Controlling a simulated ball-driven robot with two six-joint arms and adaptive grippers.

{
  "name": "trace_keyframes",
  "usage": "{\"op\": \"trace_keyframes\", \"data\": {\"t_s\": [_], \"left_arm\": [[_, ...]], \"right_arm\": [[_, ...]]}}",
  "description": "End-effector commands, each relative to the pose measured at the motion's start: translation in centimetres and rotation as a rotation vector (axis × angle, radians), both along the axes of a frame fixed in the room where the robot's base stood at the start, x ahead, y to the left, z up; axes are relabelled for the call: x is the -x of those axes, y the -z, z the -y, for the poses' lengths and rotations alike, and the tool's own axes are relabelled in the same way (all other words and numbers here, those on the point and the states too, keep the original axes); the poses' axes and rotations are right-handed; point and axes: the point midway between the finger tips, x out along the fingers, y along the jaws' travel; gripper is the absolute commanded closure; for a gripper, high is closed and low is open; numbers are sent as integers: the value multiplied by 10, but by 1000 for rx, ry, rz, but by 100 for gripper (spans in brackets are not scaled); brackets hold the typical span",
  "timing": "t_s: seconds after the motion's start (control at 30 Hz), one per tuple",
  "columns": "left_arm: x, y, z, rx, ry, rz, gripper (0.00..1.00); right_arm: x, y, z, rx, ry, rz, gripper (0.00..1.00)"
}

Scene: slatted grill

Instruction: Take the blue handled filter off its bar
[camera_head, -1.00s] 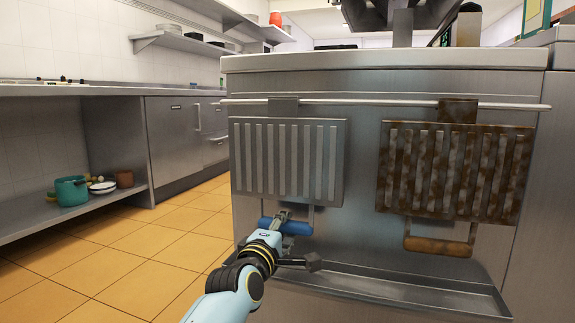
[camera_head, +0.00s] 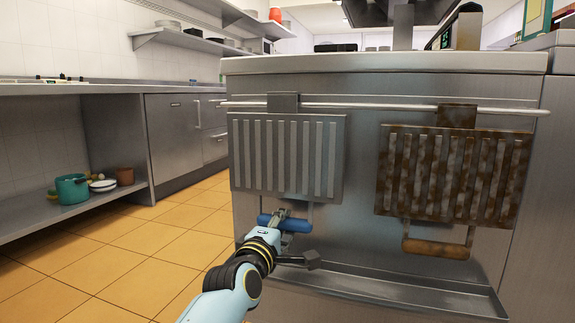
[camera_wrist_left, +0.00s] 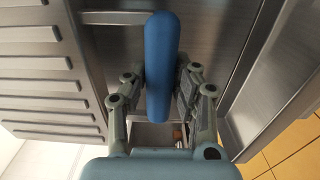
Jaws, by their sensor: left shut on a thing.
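The blue-handled filter (camera_head: 262,150) is a clean grey slatted plate. It hangs by a top hook (camera_head: 283,103) over the long horizontal bar (camera_head: 360,106) on the steel counter front. Its blue handle (camera_head: 296,225) sits below the plate, and it also shows in the left wrist view (camera_wrist_left: 160,65). My left gripper (camera_head: 280,218) reaches up from below and is shut on the blue handle. In the left wrist view its fingers (camera_wrist_left: 158,92) lie on either side of the handle. My right gripper is not in view.
A rusty brown slatted filter (camera_head: 452,172) with a brown handle (camera_head: 436,248) hangs on the same bar to the right. A steel drip tray (camera_head: 390,288) juts out below both. A teal pot (camera_head: 72,188) stands on the low shelf at left. Tiled floor lies open at left.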

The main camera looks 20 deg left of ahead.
Motion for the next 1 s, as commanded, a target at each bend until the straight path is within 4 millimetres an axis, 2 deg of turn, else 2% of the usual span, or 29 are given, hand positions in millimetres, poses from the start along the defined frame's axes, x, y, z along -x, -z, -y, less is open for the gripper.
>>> {"op": "trace_keyframes", "data": {"t_s": [0.27,0.6,1.0], "left_arm": [[0,-3,-1,0,-2,7,100],[11,-10,-1,-1,-2,8,100],[14,-10,-1,0,-1,6,100]], "right_arm": [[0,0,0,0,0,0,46],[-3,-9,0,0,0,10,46],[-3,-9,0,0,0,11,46]]}}
